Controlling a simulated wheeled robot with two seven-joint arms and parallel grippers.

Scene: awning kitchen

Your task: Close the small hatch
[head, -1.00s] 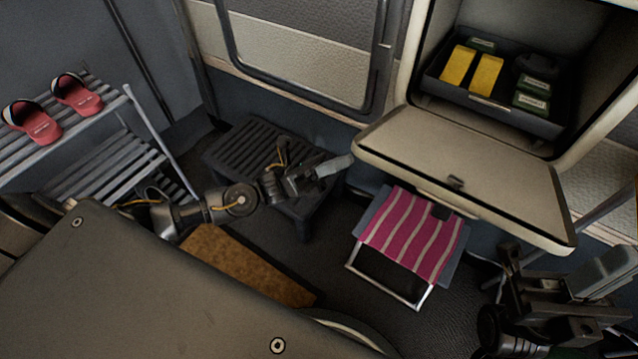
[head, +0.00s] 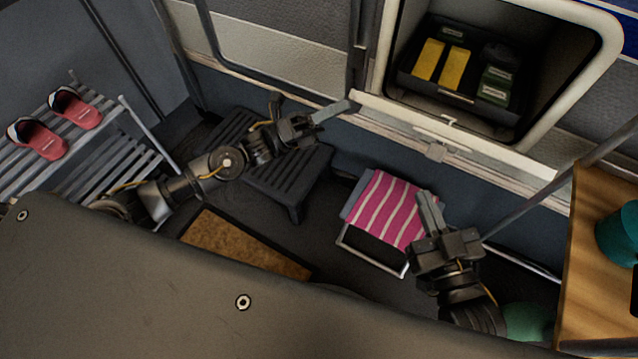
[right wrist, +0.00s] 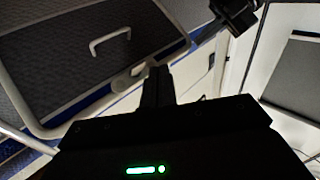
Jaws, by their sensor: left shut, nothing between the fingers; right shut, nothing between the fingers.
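The small hatch's pale door (head: 490,148) is open at the wall compartment (head: 392,70) and shows as a thin strip, nearly edge-on, along the lower side of the opening. A small catch (head: 436,151) sits at its near edge. My right gripper (head: 427,205) is shut and empty, fingers pointing up, below the door in the picture; whether it touches the door I cannot tell. Its fingers also show in the right wrist view (right wrist: 158,82). My left gripper (head: 340,110) is shut and empty, its tip near the door's left end.
A dark bin (head: 462,97) with yellow and dark boxes sits inside the compartment. Below are a pink striped stool (head: 385,210) and a dark slatted step (head: 290,175). A wooden table (head: 590,270) is at right. A handled grey panel (right wrist: 85,60) shows in the right wrist view.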

